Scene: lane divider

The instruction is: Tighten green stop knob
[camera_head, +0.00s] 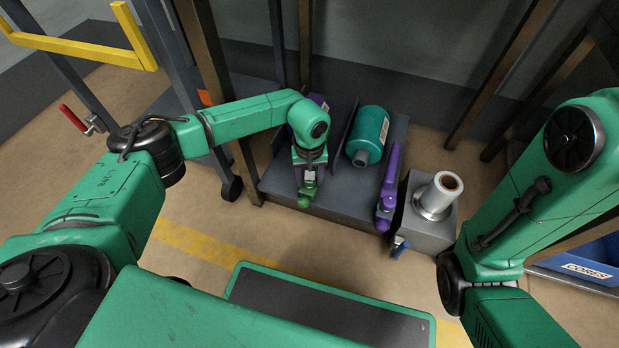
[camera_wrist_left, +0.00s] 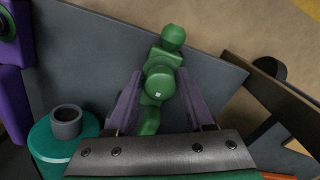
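The green stop knob (camera_wrist_left: 158,84) shows in the left wrist view as a rounded head with a small pale mark. It sits on a green stop piece (camera_wrist_left: 172,38) by the edge of the dark platform. My left gripper (camera_wrist_left: 160,98) reaches down over it, with one purple-grey finger on each side. The fingers look spread, with narrow gaps beside the knob; contact cannot be made out. In the head view, my left gripper (camera_head: 308,178) covers part of the green stop (camera_head: 306,197). My right arm shows at the right, but its gripper is out of frame.
A teal cylinder (camera_head: 367,135) lies on the dark platform (camera_head: 345,205), right of an upright divider (camera_head: 343,130). Dark posts rise behind. A blue bin (camera_head: 585,262) is at far right.

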